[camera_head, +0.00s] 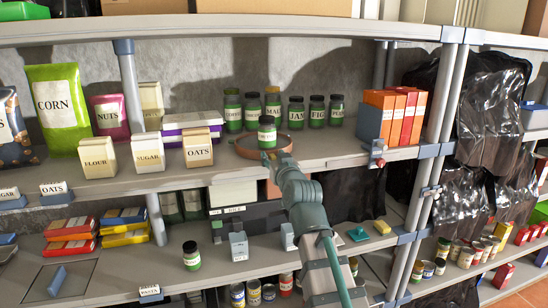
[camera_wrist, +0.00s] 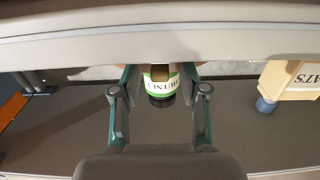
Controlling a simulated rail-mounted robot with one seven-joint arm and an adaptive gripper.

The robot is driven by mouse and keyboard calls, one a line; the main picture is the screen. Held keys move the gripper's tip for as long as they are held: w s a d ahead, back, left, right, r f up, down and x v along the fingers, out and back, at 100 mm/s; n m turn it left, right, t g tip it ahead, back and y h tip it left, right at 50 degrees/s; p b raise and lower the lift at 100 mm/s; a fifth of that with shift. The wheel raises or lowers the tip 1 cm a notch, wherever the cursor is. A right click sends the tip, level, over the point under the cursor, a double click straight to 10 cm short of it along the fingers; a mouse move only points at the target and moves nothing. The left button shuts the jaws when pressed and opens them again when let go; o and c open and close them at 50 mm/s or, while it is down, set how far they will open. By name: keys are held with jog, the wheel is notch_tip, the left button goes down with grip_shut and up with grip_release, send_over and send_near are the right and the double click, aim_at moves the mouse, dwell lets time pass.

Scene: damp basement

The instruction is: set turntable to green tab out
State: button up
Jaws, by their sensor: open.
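The turntable (camera_head: 243,151) is a low round brown tray on the middle shelf, just beyond my gripper. A dark-lidded jar with a green and white label (camera_head: 267,132) stands at it; in the wrist view this jar (camera_wrist: 160,88) shows between my fingers, its label partly readable as "HUTNEY". My gripper (camera_head: 269,160) is at the shelf's front edge, by the near side of the turntable. In the wrist view my gripper (camera_wrist: 160,76) is open, one finger on each side of the jar. I cannot make out a green tab; my gripper covers part of the near rim.
Several labelled jars (camera_head: 296,112) stand behind and right of the turntable. An OATS box (camera_head: 198,149) and other boxes stand left. Orange boxes in a blue holder (camera_head: 374,122) stand right. Shelf boards lie above and below; the front strip right of the turntable is clear.

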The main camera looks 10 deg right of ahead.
grip_shut()
